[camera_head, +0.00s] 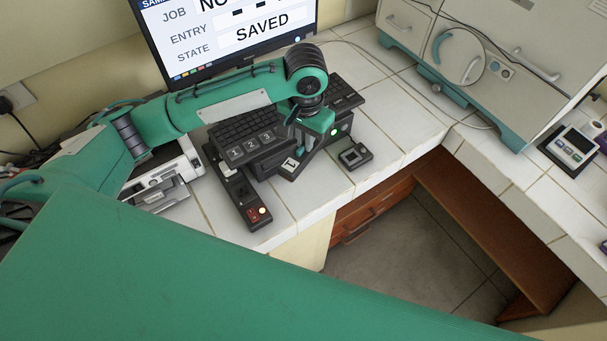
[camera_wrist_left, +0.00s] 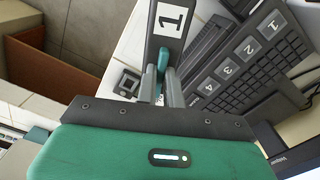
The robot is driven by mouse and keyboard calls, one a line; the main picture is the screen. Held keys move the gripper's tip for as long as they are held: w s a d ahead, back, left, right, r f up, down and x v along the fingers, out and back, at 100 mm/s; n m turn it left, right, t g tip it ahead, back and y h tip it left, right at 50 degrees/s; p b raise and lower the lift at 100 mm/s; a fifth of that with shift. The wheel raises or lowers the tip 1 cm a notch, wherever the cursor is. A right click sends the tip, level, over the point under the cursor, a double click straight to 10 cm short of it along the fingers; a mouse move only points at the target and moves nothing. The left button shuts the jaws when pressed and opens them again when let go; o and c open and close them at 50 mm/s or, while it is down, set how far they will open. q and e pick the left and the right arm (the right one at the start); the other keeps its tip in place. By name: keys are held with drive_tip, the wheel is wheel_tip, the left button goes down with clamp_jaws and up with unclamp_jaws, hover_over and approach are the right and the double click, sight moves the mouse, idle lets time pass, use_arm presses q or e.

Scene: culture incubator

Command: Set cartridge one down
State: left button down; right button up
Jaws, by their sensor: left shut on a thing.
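Cartridge one (camera_head: 289,164) is a dark block with a white label marked 1. In the left wrist view the cartridge (camera_wrist_left: 171,22) is just beyond the fingertips, its label facing the camera. My left gripper (camera_head: 301,142) points down over the counter and is shut on the cartridge's small teal grip; the fingers (camera_wrist_left: 164,78) close on it from both sides. In the head view my wrist hides part of the cartridge, and I cannot tell whether its underside touches anything. My right gripper is not in view.
A small black square holder (camera_head: 355,155) lies near the counter edge. A monitor (camera_head: 235,35) reading SAVED stands behind.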

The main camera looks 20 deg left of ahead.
use_arm(q)
wheel_tip(320, 180, down, 15)
drive_tip(key=p, duration=0.3)
drive_tip(key=shift+f, duration=0.3)
drive_tip(key=shift+f, duration=0.1)
drive_tip(key=c, duration=1.5)
unclamp_jaws()
